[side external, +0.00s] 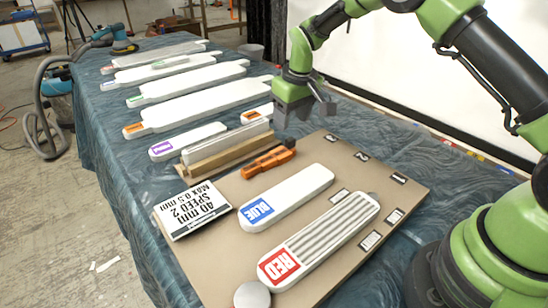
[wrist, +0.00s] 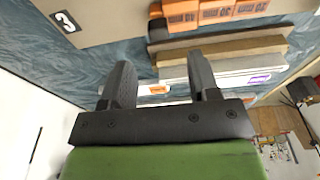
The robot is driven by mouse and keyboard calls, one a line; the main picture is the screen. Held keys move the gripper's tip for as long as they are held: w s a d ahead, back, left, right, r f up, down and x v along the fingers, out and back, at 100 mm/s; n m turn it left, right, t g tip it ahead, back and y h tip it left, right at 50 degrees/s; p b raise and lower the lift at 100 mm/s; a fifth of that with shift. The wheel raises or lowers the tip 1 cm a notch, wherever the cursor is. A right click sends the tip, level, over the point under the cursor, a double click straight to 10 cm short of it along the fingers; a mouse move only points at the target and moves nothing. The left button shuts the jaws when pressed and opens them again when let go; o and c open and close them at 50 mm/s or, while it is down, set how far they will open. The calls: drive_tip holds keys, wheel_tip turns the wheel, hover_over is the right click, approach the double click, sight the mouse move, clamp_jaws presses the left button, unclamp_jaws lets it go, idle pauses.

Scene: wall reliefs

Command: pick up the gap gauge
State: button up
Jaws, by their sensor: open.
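An orange stepped piece, which looks like the gap gauge (side external: 268,161), lies on the brown board beside a wooden strip. In the wrist view the gauge (wrist: 215,12) is at the top edge, partly cut off, with dark marks on its steps. My gripper (side external: 305,108) is open and empty, held above the table beyond and to the right of the gauge. Its two dark fingers (wrist: 160,78) stand apart in the wrist view, with the gauge farther up in that picture. Nothing is between the fingers.
The brown board (side external: 395,185) also carries a blue-labelled white piece (side external: 295,195), a ribbed red-labelled piece (side external: 330,235) and a sign (side external: 192,209). A wooden strip (side external: 225,155) lies close beside the gauge. Several long white pieces lie farther back on the blue-covered table.

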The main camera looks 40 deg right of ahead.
sight(290, 139)
wheel_tip(290, 139, down, 6)
drive_tip(key=shift+w, duration=0.1)
drive_tip(key=shift+c, duration=0.2)
drive_tip(key=c, duration=1)
